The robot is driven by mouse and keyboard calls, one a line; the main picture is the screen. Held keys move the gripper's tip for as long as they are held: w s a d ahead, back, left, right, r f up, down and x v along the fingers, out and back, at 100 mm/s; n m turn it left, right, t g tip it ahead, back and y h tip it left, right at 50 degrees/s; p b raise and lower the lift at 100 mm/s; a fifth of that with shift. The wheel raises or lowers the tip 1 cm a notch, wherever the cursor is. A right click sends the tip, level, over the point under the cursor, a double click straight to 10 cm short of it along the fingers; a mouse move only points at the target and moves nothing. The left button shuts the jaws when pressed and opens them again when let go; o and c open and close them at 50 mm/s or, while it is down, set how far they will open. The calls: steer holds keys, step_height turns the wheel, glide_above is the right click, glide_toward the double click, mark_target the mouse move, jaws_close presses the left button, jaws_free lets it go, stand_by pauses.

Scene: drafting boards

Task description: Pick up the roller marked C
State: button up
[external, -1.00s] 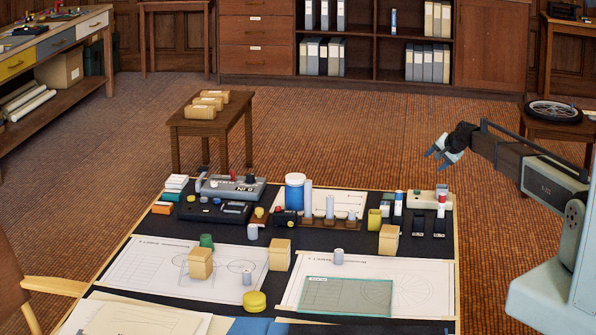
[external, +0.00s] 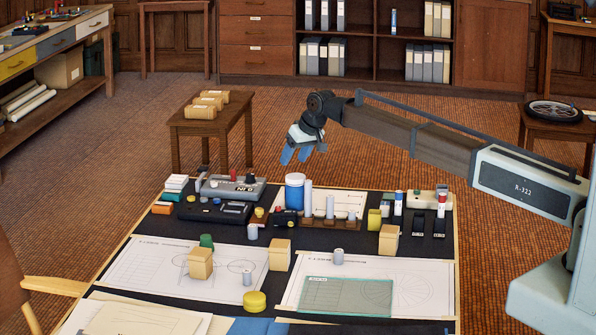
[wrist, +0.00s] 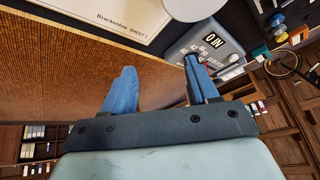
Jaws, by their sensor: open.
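Small grey cylinders that look like rollers stand on the drafting table: one at the middle (external: 253,231), one on the left sheet (external: 247,278) and one on the right sheet (external: 339,257). Taller grey cylinders (external: 330,207) stand in a wooden rack at the back. I cannot read a C on any of them. My gripper (external: 295,156) is open and empty, above and behind the table's far edge, apart from all the cylinders. Its two blue fingers also show apart in the wrist view (wrist: 160,78), with nothing between them.
A blue jar (external: 295,192), a grey device (external: 231,187) and a black box crowd the table's back. Tan blocks (external: 279,254), a green piece (external: 207,241) and a yellow disc (external: 255,301) stand nearer. A clear green plate (external: 360,297) lies on the right sheet.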

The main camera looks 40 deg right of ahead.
steer(key=s+a+r+n+g, duration=0.1)
steer(key=s+a+r+n, duration=0.15)
steer(key=a, duration=0.55)
steer(key=s+a+r+n+g, duration=0.1)
steer(key=s+a+n, duration=0.15)
steer(key=a, duration=0.65)
steer(key=n+g+h, duration=0.1)
steer(key=n+g, duration=0.1)
steer(key=g, duration=0.2)
glide_above(252, 226)
step_height(252, 226, down, 14)
steer(key=shift+d+r, duration=0.1)
jaws_close()
